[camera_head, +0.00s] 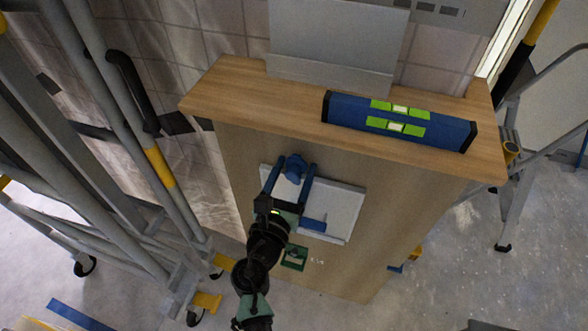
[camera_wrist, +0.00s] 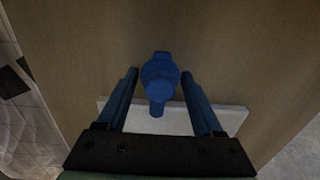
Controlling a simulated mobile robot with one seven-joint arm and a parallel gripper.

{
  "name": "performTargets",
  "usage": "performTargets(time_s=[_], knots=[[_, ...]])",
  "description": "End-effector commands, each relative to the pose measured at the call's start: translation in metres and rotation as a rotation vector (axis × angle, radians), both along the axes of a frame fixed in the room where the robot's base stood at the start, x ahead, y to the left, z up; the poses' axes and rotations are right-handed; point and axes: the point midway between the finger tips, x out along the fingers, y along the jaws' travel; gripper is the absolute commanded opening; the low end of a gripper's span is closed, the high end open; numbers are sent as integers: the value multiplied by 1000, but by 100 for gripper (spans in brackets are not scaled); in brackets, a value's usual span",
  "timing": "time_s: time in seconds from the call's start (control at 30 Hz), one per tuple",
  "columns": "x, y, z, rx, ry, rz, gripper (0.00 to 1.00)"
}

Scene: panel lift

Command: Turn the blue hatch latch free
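The blue hatch latch (camera_head: 294,168) is a round knob with a bar, at the top edge of a pale hatch panel (camera_head: 342,207) on the front of a wooden cabinet. In the wrist view the latch (camera_wrist: 160,78) shows between the fingers, its bar lying roughly up and down the picture. My gripper (camera_head: 290,172) is open around the latch, one blue finger on each side. In the wrist view my gripper (camera_wrist: 159,75) has visible gaps on both sides of the latch. The hatch panel's lower part is hidden behind my gripper's base there.
A blue spirit level (camera_head: 400,121) with green vials lies on the wooden cabinet top (camera_head: 240,95). A blue handle (camera_head: 313,225) sits low on the hatch panel. Grey scaffold tubes (camera_head: 120,100) stand at left, and a stepladder (camera_head: 514,150) stands at right.

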Motion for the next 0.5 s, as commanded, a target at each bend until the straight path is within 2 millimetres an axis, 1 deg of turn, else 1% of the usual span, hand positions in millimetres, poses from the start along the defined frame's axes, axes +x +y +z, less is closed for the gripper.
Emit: performTargets(time_s=[0.03, 0.07, 0.1, 0.37, 0.4, 0.5], knots=[[0, 0, 0, 0, 0, 0, 61], [0, 0, 0, 0, 0, 0, 55], [0, 0, 0, 0, 0, 0, 48], [0, 0, 0, 0, 0, 0, 1], [0, 0, 0, 0, 0, 0, 0], [0, 0, 0, 0, 0, 0, 0]])
